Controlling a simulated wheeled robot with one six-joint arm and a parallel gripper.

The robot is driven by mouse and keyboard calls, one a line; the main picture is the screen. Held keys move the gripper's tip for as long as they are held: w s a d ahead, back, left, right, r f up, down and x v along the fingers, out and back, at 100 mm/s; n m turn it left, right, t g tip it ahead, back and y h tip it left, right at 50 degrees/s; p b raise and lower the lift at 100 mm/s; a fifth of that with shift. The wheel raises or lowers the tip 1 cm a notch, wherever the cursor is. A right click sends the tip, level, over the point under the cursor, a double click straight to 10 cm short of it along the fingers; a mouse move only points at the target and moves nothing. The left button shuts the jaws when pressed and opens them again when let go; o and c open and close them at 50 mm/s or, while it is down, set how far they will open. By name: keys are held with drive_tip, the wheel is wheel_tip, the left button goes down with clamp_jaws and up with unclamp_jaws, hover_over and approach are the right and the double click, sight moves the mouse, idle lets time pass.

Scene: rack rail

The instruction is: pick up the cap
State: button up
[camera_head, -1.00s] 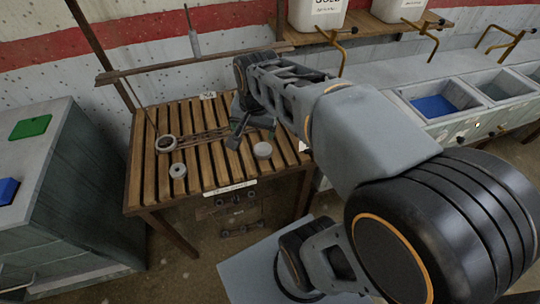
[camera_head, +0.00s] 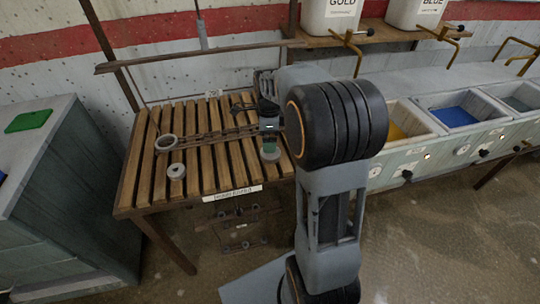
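A pale round piece, which looks like the cap (camera_head: 270,155), lies on the slatted wooden table (camera_head: 150,190) near its right side. My gripper (camera_head: 269,143) is right over it, pointing down, with a greenish part at its tip that hides the piece's upper side. I cannot tell whether the fingers touch the piece, or whether they are open or shut. A pale ring (camera_head: 166,142) and a smaller ring with a hole (camera_head: 177,171) lie apart on the table's left part.
A rail (camera_head: 200,57) spans above the table's back edge. A grey cabinet (camera_head: 70,190) with a green pad (camera_head: 28,121) stands at left. A counter with a yellow bin (camera_head: 405,122) and blue bin (camera_head: 455,116) is at right. White containers (camera_head: 330,15) stand on a shelf.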

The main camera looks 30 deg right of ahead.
sight(268, 158)
drive_tip(key=shift+s+a+f+b, duration=0.1)
drive_tip(key=shift+f+b, duration=0.1)
drive_tip(key=shift+f, duration=1.55)
drive_tip(key=shift+s+a+f+b, duration=0.1)
drive_tip(key=shift+f+b, duration=0.1)
drive_tip(key=shift+f, duration=1.55)
drive_tip(key=c, duration=1)
drive_tip(key=shift+o, duration=0.2)
drive_tip(key=shift+d+r, duration=0.1)
drive_tip(key=shift+r, duration=0.1)
